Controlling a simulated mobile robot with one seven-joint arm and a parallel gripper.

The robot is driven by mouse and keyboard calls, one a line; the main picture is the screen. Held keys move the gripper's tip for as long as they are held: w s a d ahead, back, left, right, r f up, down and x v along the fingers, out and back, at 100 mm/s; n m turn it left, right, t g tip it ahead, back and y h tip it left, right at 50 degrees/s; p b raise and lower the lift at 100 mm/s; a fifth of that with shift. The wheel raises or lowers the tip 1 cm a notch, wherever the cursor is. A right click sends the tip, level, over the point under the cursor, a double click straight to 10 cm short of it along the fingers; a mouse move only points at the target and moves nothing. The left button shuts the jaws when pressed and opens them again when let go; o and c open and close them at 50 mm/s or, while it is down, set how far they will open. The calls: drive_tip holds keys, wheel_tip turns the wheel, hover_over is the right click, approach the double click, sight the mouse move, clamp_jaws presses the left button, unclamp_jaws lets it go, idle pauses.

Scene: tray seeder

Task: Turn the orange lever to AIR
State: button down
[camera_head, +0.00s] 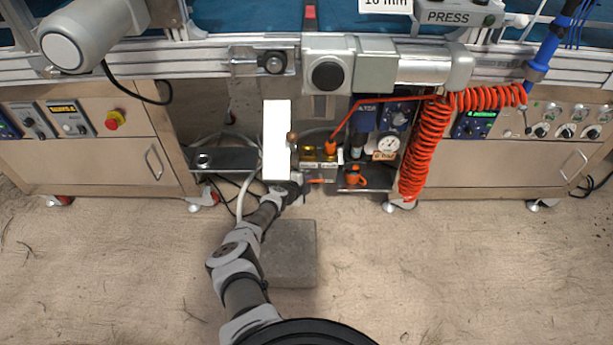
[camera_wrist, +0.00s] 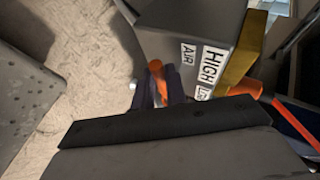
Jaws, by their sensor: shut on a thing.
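The orange lever (camera_wrist: 158,78) shows in the wrist view between the two dark fingers of my gripper (camera_wrist: 157,90), which is shut on it. The lever lies beside a grey block (camera_wrist: 185,20) with white labels. The AIR label (camera_wrist: 188,53) is the one nearest the lever. A HIGH label (camera_wrist: 212,65) and a partly hidden label (camera_wrist: 203,92) are farther right. In the head view my gripper (camera_head: 298,187) reaches the low valve unit, where a bit of orange lever (camera_head: 314,181) shows. The lever's pivot is hidden.
A brass part (camera_wrist: 244,50) and another orange part (camera_wrist: 246,88) are close on the right in the wrist view. A coiled red hose (camera_head: 425,145) hangs right of the valve. A grey block (camera_head: 290,250) stands on the floor beside my arm.

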drive_tip(key=shift+d, duration=0.1)
idle(0.3)
drive_tip(key=c, duration=1.7)
unclamp_jaws()
drive_tip(key=shift+r, duration=0.1)
drive_tip(key=p+v, duration=0.6)
drive_tip(key=v, duration=0.1)
drive_tip(key=shift+s+r, duration=0.15)
drive_tip(key=shift+s, duration=0.05)
